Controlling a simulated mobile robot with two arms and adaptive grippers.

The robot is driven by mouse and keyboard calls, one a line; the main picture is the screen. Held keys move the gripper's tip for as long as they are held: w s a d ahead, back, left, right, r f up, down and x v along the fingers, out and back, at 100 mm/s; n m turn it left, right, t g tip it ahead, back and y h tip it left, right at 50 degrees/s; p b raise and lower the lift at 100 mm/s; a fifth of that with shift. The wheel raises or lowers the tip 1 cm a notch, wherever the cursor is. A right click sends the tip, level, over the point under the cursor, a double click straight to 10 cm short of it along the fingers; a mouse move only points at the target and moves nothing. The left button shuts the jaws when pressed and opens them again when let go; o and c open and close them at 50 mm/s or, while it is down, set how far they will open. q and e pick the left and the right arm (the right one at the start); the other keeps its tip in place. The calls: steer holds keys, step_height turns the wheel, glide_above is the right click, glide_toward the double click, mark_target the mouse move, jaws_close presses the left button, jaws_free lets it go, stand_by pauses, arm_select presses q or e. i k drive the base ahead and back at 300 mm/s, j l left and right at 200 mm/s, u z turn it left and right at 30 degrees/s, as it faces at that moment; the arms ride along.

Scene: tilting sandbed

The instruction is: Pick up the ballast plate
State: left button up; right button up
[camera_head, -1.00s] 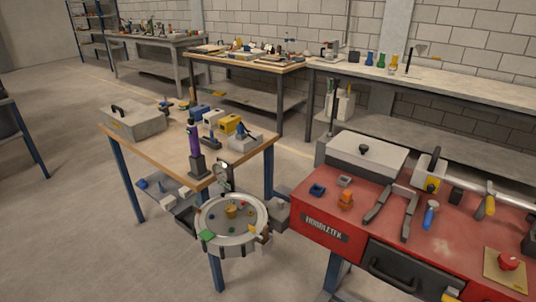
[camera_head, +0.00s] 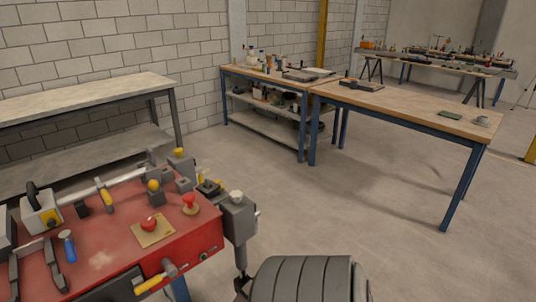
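I cannot make out the ballast plate for certain in this view. The red bench (camera_head: 100,257) stands at the lower left.
A grey ribbed rounded shape (camera_head: 305,280) fills the bottom edge; I cannot tell what it is. A blue-handled tool (camera_head: 67,243) lies on the red bench. A wooden table (camera_head: 410,104) with blue legs stands at the right. Open floor (camera_head: 345,215) lies between.

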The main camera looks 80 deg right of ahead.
mark_target(214, 185)
steer(key=z, duration=1.9)
